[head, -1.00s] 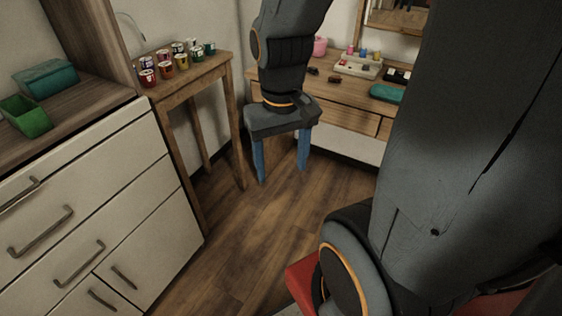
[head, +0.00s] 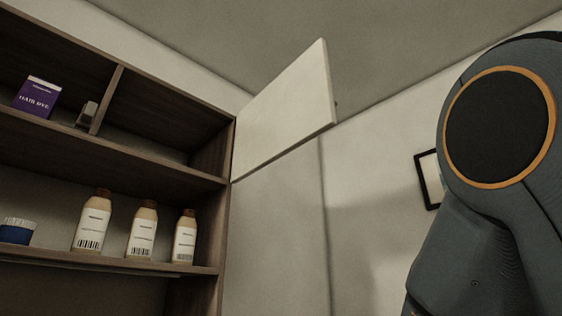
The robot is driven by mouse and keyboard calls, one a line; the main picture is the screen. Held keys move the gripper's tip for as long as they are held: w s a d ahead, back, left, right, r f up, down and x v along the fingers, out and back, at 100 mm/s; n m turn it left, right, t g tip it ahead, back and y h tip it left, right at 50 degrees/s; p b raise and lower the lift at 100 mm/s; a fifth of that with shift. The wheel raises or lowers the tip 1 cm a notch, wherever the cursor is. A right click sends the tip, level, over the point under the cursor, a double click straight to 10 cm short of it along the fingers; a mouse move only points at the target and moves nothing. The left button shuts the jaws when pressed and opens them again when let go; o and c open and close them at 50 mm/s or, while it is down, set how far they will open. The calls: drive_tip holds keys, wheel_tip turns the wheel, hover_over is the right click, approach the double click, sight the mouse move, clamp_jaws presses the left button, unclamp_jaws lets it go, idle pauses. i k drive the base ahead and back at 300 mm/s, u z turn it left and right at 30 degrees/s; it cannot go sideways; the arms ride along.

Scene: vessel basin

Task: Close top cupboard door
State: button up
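The top cupboard door (head: 285,112) is a white panel hinged at the right side of the upper shelf unit (head: 226,200). It stands wide open and sticks out to the right of the unit. A small dark knob shows at its far edge. The top compartment (head: 165,108) behind it is open to view. My gripper is out of view; only a grey part of my arm with an orange ring shows at the right, apart from the door in the picture.
The top compartment holds a purple hair dye box (head: 37,97) and a small grey item (head: 87,114). Several bottles (head: 142,232) and a blue jar (head: 16,231) stand on the shelf below. A dark-framed picture (head: 429,179) hangs on the wall beside my arm.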

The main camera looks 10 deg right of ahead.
sight(297, 107)
drive_tip(key=z, duration=1.15)
drive_tip(key=i, duration=1.6)
drive_tip(key=u, duration=2.7)
